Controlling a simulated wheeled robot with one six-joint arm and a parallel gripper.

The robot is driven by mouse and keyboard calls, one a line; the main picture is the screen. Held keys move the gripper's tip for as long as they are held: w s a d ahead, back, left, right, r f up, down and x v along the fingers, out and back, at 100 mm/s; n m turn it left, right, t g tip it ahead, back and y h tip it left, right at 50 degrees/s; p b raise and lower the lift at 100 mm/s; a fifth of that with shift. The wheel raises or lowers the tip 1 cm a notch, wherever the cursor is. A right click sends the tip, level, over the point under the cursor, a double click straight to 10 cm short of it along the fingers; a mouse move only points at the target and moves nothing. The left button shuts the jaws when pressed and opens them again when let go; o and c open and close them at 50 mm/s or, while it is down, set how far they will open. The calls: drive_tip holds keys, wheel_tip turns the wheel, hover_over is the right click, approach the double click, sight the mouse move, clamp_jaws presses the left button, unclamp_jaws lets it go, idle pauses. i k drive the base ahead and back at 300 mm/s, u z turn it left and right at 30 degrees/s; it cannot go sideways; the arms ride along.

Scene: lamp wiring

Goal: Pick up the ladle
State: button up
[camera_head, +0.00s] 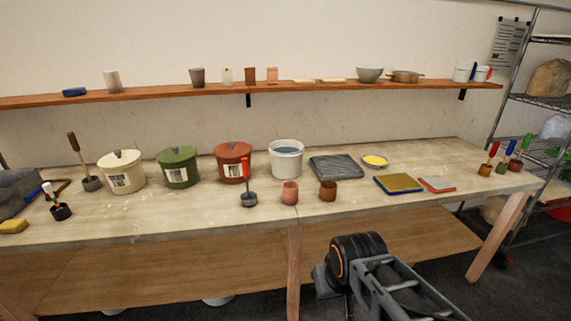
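A ladle (248,198) with an upright red handle and a dark grey cup is on the workbench, in front of the red-brown lidded pot (231,164). A second long-handled tool (92,184), with a brown handle leaning left and a dark grey cup, is farther left, beside the cream lidded pot (121,175). Part of my arm shows at the lower right, in front of the bench and apart from both tools. My gripper's fingers do not show.
The workbench (120,235) also bears a green lidded pot (178,170), a white bucket (286,162), two small brown cups (289,194) near the ladle, a dark slab (336,168) and brushes in pots. A wire rack (550,103) stands right.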

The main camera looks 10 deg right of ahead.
sight(249, 199)
drive_tip(key=u, duration=0.7)
drive_tip(key=i, duration=0.85)
drive_tip(key=u, duration=0.4)
